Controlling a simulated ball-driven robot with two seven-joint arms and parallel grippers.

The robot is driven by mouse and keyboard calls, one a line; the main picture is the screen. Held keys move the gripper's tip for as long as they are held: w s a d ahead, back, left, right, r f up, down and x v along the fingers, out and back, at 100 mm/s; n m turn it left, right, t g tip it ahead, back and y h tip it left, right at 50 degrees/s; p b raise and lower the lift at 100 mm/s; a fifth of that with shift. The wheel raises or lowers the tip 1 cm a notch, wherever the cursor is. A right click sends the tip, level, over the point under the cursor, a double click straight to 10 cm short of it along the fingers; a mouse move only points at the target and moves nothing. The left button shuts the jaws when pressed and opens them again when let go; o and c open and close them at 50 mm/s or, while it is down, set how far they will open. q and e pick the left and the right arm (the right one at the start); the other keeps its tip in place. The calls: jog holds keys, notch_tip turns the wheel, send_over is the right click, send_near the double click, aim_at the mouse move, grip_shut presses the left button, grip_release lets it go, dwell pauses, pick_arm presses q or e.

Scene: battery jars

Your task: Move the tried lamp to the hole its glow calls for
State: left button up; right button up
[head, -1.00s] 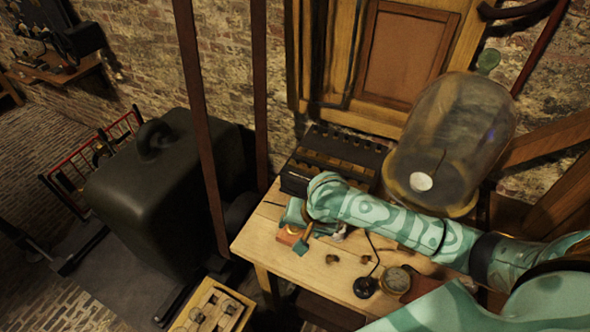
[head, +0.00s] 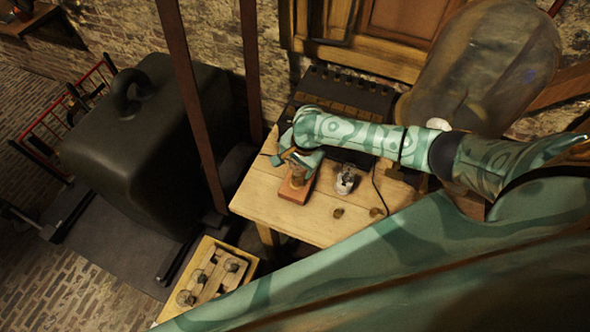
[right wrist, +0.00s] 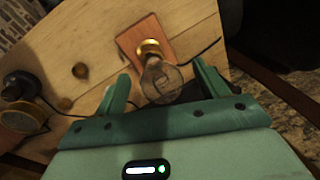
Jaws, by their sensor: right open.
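A clear glass lamp (right wrist: 160,82) with a brass collar stands on a reddish wooden block (right wrist: 148,38); I see no clear glow in it. The block (head: 294,190) also shows at the left end of the wooden table in the head view. My right gripper (head: 298,158) is over the block. In the right wrist view its open fingers (right wrist: 162,88) stand on either side of the bulb, with a gap at each side. Two small round brown spots, holes or knobs, show on the table; the nearer one (head: 337,212) is right of the block. My left gripper is out of view.
A wooden crate (head: 207,241) with several round bulbs stands below the table's left end. A dark slotted case (head: 372,98) stands at the back. A small pale metal device (head: 345,181) sits right of the block. A glass bell jar (head: 490,70) rises behind my arm.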

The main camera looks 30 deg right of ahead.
jog(key=x, duration=0.1)
jog(key=b+x, duration=0.1)
jog(key=x, duration=0.1)
jog(key=shift+w+d+f, duration=0.2)
jog(key=shift+d+f, duration=0.05)
jog(key=shift+d, duration=0.1)
jog(key=shift+a, duration=0.1)
jog(key=shift+c, duration=0.3)
jog(key=c, duration=1)
jog(key=shift+s, duration=0.1)
jog(key=shift+c, duration=0.5)
jog(key=n, duration=0.3)
jog(key=shift+y+p, duration=0.3)
jog(key=shift+p, duration=0.05)
jog(key=n, duration=0.2)
jog(key=shift+s+n+g, duration=0.1)
jog(key=shift+n+g, duration=0.2)
jog(key=shift+g, duration=0.1)
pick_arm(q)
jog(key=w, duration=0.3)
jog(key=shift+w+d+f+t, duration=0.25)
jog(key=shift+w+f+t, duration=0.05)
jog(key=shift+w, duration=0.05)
pick_arm(e)
jog(key=shift+n, duration=0.4)
